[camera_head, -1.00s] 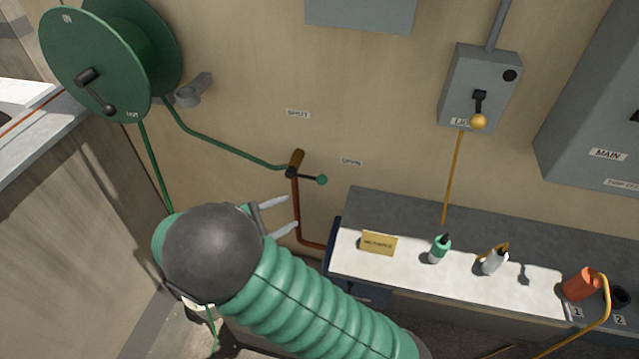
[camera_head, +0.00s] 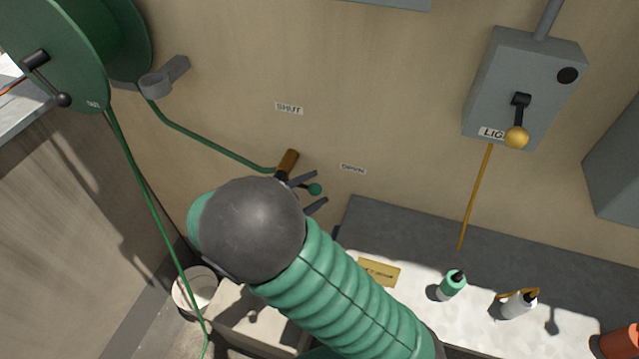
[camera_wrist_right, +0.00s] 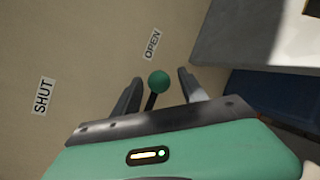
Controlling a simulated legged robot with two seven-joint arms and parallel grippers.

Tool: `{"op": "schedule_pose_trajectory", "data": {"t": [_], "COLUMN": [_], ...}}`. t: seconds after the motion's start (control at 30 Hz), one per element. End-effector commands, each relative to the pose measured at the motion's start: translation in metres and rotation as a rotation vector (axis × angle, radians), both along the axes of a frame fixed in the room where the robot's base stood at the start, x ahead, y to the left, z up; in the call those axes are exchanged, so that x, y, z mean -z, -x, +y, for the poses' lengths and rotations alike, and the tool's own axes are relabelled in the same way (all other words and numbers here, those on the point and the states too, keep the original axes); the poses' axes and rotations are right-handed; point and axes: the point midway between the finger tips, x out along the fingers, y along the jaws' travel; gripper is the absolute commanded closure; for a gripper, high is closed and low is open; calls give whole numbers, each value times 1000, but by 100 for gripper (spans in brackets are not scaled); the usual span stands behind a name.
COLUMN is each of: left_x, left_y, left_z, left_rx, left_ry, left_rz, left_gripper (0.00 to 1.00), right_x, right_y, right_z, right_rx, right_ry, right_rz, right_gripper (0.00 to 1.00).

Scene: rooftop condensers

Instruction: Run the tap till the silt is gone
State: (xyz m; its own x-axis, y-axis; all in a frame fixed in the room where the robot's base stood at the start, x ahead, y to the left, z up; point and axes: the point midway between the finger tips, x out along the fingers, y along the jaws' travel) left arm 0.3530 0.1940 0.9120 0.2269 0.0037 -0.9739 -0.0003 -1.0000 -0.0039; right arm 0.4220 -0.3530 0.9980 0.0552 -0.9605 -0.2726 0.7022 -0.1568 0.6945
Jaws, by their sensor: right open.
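The tap's lever with its green ball knob (camera_head: 314,189) is on the wall by the brass-brown tap body (camera_head: 288,161). In the right wrist view the green knob (camera_wrist_right: 158,81) sits between my open fingers. My right gripper (camera_head: 311,192) is open around the knob, with no clear contact. The wall labels SHUT (camera_head: 289,108) and OPEN (camera_head: 352,168) flank the tap; the lever points towards the OPEN side. A green hose (camera_head: 210,141) runs from the tap to the reel. Silt and water are not visible. My left gripper is not in view.
A green hose reel (camera_head: 60,50) is at upper left. A grey switch box (camera_head: 520,85) with a yellow-knobbed lever is at upper right. The bench (camera_head: 400,225) below it holds a green bottle (camera_head: 452,285), a white bottle (camera_head: 518,304) and a yellow card (camera_head: 379,272).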

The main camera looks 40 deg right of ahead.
Motion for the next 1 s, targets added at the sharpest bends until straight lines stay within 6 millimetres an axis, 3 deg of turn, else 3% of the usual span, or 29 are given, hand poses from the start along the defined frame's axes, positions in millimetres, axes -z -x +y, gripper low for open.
{"op": "schedule_pose_trajectory", "data": {"t": [0.17,0.53,1.0], "left_x": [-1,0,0], "left_y": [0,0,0], "left_z": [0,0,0], "left_rx": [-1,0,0], "left_ry": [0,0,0], "left_rz": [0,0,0], "left_gripper": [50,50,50], "right_x": [2,3,4], "right_y": [0,0,-1], "right_z": [-6,-7,-6], "right_rx": [2,2,0], "right_ry": [-6,-7,-10], "right_rz": [0,2,5], "right_gripper": [50,98,100]}}
